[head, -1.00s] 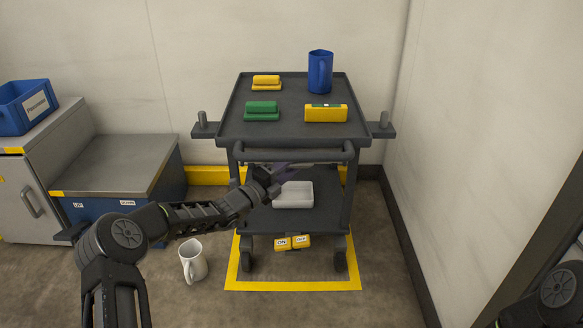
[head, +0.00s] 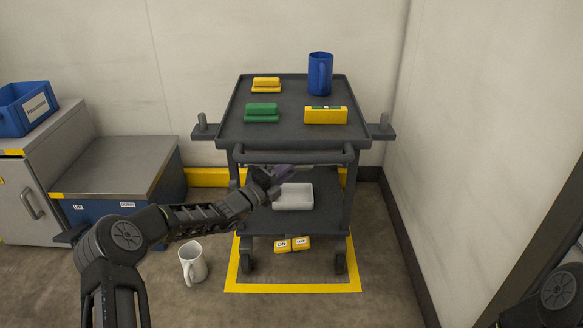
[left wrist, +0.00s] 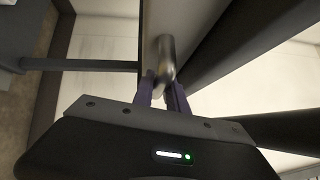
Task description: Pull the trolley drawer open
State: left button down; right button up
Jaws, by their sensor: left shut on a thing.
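The dark grey trolley (head: 232,128) stands against the wall, with a flat top tray and a front push bar (head: 292,157). My left gripper (head: 290,174) is at the trolley's front, just below the push bar. In the left wrist view its purple fingers (left wrist: 163,92) are shut on a rounded metal piece (left wrist: 166,58), which looks like a handle. I cannot tell the drawer's front apart from the trolley, and no open drawer gap shows. My right gripper is out of view; only part of that arm shows at the bottom right.
A white tray (head: 293,197) sits on the lower shelf. The wall is close on the right.

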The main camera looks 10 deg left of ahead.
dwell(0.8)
